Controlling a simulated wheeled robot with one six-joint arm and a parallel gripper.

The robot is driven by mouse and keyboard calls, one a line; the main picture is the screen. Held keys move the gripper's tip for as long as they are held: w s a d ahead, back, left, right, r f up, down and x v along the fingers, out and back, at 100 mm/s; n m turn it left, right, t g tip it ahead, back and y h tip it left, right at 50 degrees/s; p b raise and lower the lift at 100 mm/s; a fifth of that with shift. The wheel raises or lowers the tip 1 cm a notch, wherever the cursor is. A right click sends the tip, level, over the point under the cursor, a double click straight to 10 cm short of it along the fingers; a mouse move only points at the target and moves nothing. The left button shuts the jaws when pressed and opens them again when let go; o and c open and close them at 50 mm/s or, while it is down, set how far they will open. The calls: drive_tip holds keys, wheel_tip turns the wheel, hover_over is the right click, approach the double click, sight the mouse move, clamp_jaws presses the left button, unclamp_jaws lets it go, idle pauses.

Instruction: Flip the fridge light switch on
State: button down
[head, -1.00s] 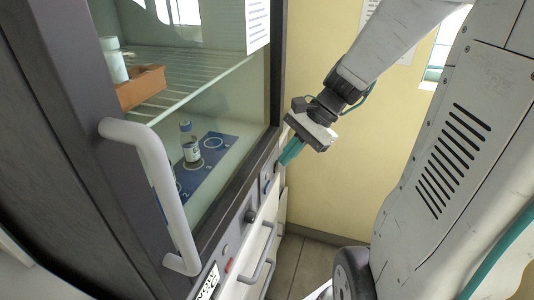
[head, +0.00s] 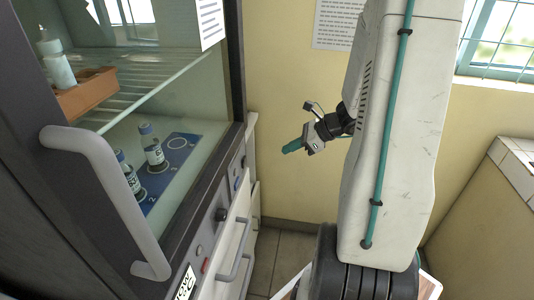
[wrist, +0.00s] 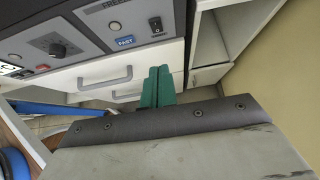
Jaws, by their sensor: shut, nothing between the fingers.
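The fridge's control panel (head: 229,193) runs below its glass door. In the wrist view, a black rocker switch (wrist: 156,25) sits on the grey panel (wrist: 85,33), right of a blue FAST label (wrist: 125,41). Which way the rocker is tipped cannot be told. My gripper (head: 284,150) has teal fingers closed together with nothing between them. It hangs in the air to the right of the panel, clear of it in the head view. In the wrist view the fingertips (wrist: 158,70) appear just below the rocker, over the white drawer fronts.
A dark knob (head: 221,214) and a red button (head: 199,252) are on the panel. The grey door handle (head: 105,195) juts out at the left. Drawer handles (head: 237,250) stick out below. A yellow wall (head: 290,90) stands behind, with tiled floor between.

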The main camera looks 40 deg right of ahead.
sight(244, 162)
drive_tip(key=w+a+r+x, duration=0.1)
drive_tip(key=r+x, duration=0.1)
drive_tip(key=x, duration=1)
drive_tip(key=shift+w, duration=0.25)
